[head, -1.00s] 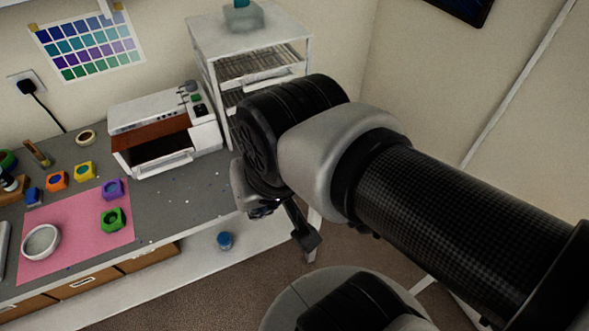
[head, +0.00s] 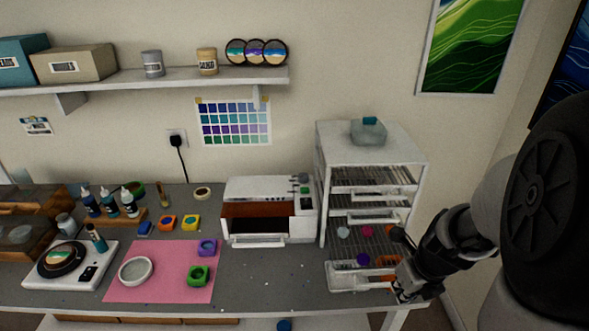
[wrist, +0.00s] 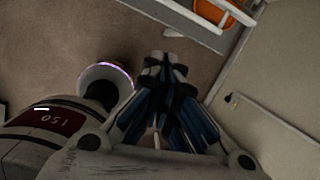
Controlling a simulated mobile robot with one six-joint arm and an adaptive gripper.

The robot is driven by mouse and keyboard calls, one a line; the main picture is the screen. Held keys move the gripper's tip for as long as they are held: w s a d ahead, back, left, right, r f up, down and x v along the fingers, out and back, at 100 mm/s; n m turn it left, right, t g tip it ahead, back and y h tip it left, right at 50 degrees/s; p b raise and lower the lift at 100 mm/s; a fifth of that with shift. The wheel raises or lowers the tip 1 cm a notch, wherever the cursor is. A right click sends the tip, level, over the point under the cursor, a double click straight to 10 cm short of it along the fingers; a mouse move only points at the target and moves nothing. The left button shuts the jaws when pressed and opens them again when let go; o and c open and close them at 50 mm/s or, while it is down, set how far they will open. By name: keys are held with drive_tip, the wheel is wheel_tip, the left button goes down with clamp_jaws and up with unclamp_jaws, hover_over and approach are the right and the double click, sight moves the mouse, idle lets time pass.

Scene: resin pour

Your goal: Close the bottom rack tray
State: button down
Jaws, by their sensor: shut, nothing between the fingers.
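The white drying rack (head: 322,190) stands at the right end of the bench. Its bottom tray (head: 343,284) is pulled out toward the front, and round coloured pieces lie on its wire floor, among them a purple one (head: 362,260) and an orange one (head: 387,261). My gripper (head: 402,291) is at the tray's front right corner, shut and empty; whether it touches the tray I cannot tell. In the wrist view my gripper (wrist: 163,63) points over the floor, with a white tray edge (wrist: 188,12) and an orange piece (wrist: 218,10) at the top.
A white printer-like machine (head: 268,190) stands close left of the rack. A glass container (head: 368,133) sits on the rack's top. A pink mat (head: 160,286) with a bowl and moulds lies farther left. A wall is close on the right.

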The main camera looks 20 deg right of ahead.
drive_tip(key=w+d+f+m+b, duration=0.2)
drive_tip(key=w+f+b, duration=0.3)
drive_tip(key=f, duration=0.6)
drive_tip(key=shift+w+d+m, duration=0.3)
drive_tip(key=shift+w+d, duration=0.05)
